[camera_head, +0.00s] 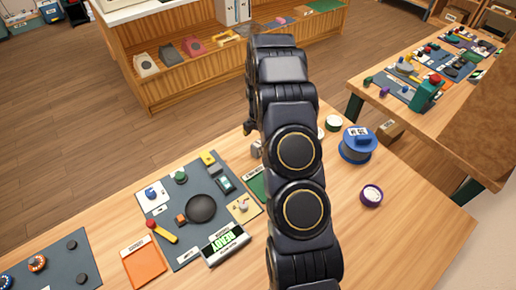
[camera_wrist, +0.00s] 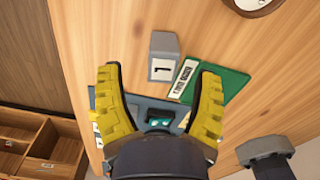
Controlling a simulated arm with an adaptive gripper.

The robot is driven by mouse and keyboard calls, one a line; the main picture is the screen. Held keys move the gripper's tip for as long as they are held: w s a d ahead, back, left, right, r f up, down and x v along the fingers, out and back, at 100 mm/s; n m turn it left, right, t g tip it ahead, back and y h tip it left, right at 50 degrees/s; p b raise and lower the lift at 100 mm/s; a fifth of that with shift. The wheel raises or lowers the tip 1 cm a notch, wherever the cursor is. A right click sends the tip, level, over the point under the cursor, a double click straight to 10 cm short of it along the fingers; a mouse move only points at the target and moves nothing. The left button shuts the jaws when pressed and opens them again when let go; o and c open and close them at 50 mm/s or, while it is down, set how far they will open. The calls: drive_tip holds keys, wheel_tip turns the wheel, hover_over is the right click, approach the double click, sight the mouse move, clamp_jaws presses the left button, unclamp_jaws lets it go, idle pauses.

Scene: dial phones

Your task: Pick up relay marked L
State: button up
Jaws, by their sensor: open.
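A grey block (camera_wrist: 163,44) with a white label lies on the wooden table in the wrist view. The label bears a single dark mark that could be an L seen turned. The block is between and just beyond the tips of my gripper (camera_wrist: 159,72), whose yellow fingers are spread wide and hold nothing. Neither finger visibly touches it. In the head view a small grey object (camera_head: 256,149), perhaps the same block, shows at the left edge of my arm, which hides part of it.
Right beside the block is a green mat (camera_wrist: 222,86) with a white label strip. A dark board (camera_head: 186,249) with several parts lies left of my arm. A blue spool (camera_head: 358,148) and a purple-rimmed disc (camera_head: 371,196) are on the right.

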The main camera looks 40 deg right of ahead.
wheel_tip(320, 180, down, 4)
drive_tip(key=shift+s+f, duration=0.15)
clamp_jaws()
idle(0.3)
